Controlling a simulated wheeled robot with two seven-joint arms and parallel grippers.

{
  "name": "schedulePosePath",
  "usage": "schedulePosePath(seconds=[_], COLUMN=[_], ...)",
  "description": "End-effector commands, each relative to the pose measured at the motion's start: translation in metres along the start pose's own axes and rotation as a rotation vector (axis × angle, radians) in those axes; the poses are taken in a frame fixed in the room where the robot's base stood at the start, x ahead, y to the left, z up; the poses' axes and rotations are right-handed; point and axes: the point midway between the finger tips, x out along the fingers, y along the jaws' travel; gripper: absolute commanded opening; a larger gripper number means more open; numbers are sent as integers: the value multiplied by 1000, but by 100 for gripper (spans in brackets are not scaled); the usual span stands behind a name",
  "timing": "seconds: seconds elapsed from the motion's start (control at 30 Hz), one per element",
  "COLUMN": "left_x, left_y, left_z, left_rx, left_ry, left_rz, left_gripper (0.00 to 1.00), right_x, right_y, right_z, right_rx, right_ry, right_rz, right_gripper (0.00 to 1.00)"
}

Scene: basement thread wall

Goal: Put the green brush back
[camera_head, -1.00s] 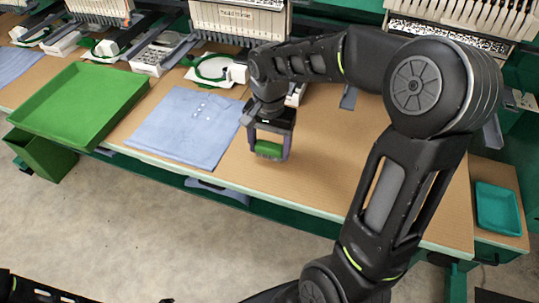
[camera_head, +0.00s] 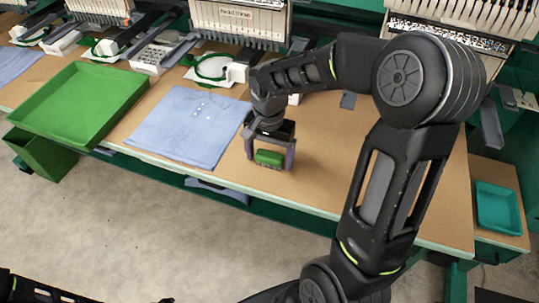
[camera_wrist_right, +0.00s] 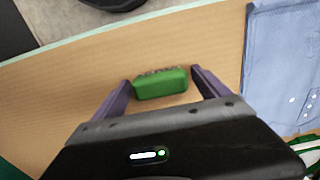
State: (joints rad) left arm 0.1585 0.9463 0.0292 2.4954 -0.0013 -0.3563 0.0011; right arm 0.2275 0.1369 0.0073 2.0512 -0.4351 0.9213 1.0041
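The green brush (camera_head: 269,157) is between the two fingers of my right gripper (camera_head: 270,162), over the front part of the tan worktable, right of the folded blue shirt. I cannot tell if the brush touches the tabletop. The left gripper is not clearly visible; only a dark piece of my left arm shows at the bottom left.
A folded blue shirt (camera_head: 187,125) lies left of the gripper. A large green tray (camera_head: 78,105) stands further left, and a small teal tray (camera_head: 497,208) at far right. Embroidery machines (camera_head: 240,22) line the back. The tan table (camera_head: 325,165) is clear right of the gripper.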

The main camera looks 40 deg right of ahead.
Motion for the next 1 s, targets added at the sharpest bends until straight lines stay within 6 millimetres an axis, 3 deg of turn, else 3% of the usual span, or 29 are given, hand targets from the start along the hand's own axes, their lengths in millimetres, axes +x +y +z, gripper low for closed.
schedulePosePath(seconds=[0.47,1.0], left_x=[-2,-3], left_y=[1,1], left_z=[0,0], left_rx=[0,0], left_ry=[0,0], left_rz=[0,0], left_gripper=[33,33], right_x=[-11,-110], right_y=[-1,-1], right_z=[-1,-1], right_rx=[0,0], right_ry=[2,2], right_rz=[-2,-2], right_gripper=[90,90])
